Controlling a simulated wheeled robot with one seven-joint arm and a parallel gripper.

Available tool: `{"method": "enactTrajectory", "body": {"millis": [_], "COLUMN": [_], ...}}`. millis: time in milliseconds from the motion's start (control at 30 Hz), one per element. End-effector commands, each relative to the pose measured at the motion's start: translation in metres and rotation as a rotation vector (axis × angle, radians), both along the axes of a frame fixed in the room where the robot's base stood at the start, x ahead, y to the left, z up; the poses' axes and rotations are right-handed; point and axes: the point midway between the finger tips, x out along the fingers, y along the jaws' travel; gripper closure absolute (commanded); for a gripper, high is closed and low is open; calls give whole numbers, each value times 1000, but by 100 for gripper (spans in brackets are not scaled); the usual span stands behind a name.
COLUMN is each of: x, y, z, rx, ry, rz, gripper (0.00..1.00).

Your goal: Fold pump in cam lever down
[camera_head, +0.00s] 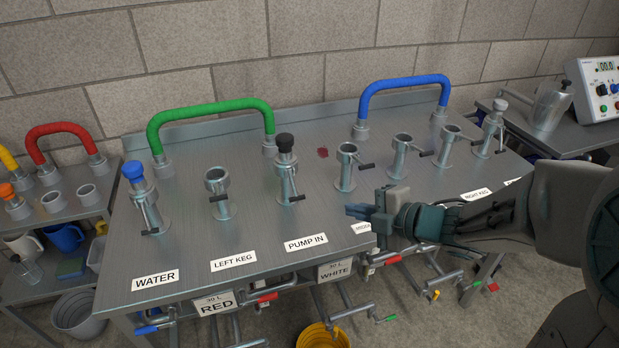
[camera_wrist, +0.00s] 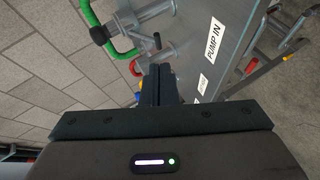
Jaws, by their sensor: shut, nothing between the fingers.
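The pump in post (camera_head: 284,158) stands on the steel bench behind its PUMP IN label (camera_head: 306,243), with a black cap on top. Its cam lever (camera_head: 296,199) has a black handle low by the post's foot; the lever looks folded down along the post. The black-capped post also shows in the wrist view (camera_wrist: 101,34), with the lever's handle (camera_wrist: 157,41) near its foot. My gripper (camera_head: 350,210) is shut and empty, over the bench to the right of the post and apart from it. In the wrist view the fingertips (camera_wrist: 160,68) are together.
A blue-capped water post (camera_head: 134,172) and the open left keg post (camera_head: 217,182) stand to the left. More posts (camera_head: 346,158) stand to the right. Green (camera_head: 205,109) and blue (camera_head: 400,82) hoses arch behind. Bench in front of the pump in post is clear.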

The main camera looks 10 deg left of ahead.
Motion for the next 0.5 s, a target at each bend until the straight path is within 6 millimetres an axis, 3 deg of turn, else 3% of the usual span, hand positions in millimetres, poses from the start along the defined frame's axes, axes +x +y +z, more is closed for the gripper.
{"method": "enactTrajectory", "body": {"millis": [33,200,367,500], "x": [-7,-20,-16,-7], "y": [6,16,33,58], "z": [9,12,4,-7], "rx": [8,23,26,26], "ry": [-5,-19,-17,-17], "rz": [56,151,160,159], "gripper": [100,100,100,100]}}
